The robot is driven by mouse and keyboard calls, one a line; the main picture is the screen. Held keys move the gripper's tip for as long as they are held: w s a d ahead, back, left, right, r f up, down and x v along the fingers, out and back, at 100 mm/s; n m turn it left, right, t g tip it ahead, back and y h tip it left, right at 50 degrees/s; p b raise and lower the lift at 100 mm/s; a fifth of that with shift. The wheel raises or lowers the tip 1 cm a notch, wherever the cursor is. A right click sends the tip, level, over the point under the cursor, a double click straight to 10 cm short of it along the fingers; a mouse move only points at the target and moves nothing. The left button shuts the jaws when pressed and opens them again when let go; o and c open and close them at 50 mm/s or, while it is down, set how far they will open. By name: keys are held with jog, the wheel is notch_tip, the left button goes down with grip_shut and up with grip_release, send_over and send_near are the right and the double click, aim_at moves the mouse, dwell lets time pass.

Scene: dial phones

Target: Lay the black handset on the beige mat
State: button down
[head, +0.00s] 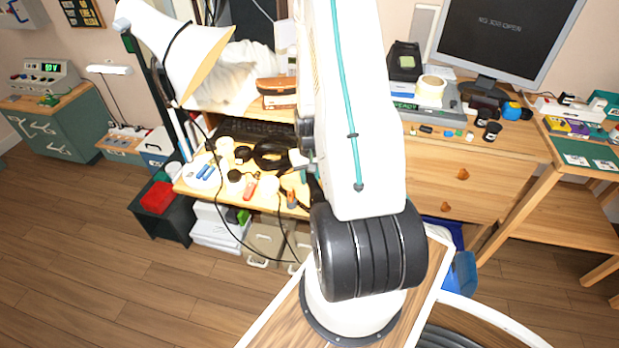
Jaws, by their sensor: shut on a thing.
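My white arm rises through the middle of the head view and covers much of the scene. My gripper (308,168) shows only as a small grey and dark part at the left edge of the arm, over the right end of the low cluttered table. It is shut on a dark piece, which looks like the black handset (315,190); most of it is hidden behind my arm. A black curved object (271,155) lies on the table to the left; I cannot tell exactly what it is. I cannot make out the beige mat.
The low wooden table (188,187) holds several small cups and tools, with a black keyboard behind. A white lamp (195,55) leans over it from the left. Black cords (238,238) hang down in front. A wooden desk (440,150) with a monitor (505,38) stands on the right.

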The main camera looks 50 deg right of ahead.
jog(key=shift+f, duration=0.35)
jog(key=shift+f, duration=0.1)
jog(key=c, duration=1.1)
grip_release()
